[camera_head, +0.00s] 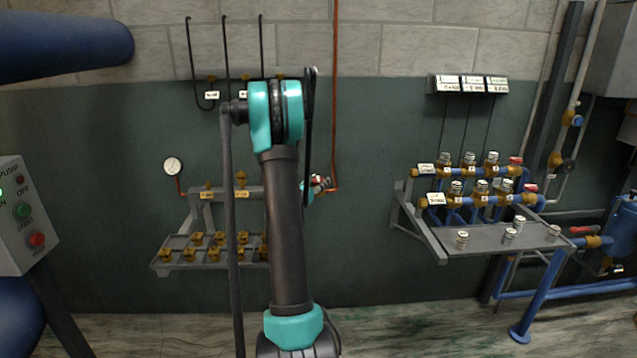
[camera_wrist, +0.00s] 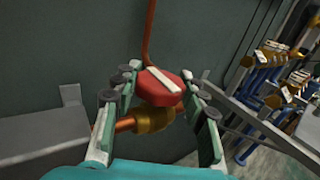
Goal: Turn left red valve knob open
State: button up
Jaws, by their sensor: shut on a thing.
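The red valve knob (camera_wrist: 160,82) is round with a white bar on top, lying diagonally. It sits on a brass valve body (camera_wrist: 155,118) with a copper pipe, in the middle of the wrist view. My gripper (camera_wrist: 166,90) is shut on the knob, with fingers on its left and right sides. In the head view my gripper (camera_head: 318,186) is at the wall beside the copper pipe, mostly hidden behind my arm. Only a small bit of red shows there.
Left of my arm, a grey shelf (camera_head: 160,265) bears several brass fittings under a pipe with a pressure gauge (camera_head: 173,166). At right stands a rack of blue pipes and capped valves (camera_head: 470,180) above a grey shelf (camera_head: 490,238). A pump box (camera_head: 25,215) is at far left.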

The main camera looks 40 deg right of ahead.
jog(key=shift+t, duration=0.3)
jog(key=n+t+y, duration=0.4)
jog(key=t, duration=0.1)
jog(key=shift+s+d, duration=0.1)
jog(key=shift+s, duration=0.05)
jog(key=n+t+y, duration=0.2)
jog(key=y, duration=0.1)
jog(key=n+t+y, duration=0.1)
jog(key=n+y, duration=0.2)
jog(key=shift+t, duration=0.4)
jog(key=n+y, duration=0.2)
jog(key=y, duration=0.1)
jog(key=n+t+y, duration=0.1)
jog(key=n+y, duration=0.1)
jog(key=y, duration=0.2)
jog(key=shift+n, duration=0.3)
jog(key=shift+n+g+y, duration=0.4)
jog(key=shift+n+y, duration=0.65)
jog(key=shift+y, duration=0.65)
jog(key=shift+n+g+y, duration=0.4)
jog(key=shift+n+y, duration=0.65)
jog(key=shift+y, duration=0.65)
jog(key=o, duration=1.2)
jog(key=shift+w, duration=0.2)
jog(key=v, duration=1.2)
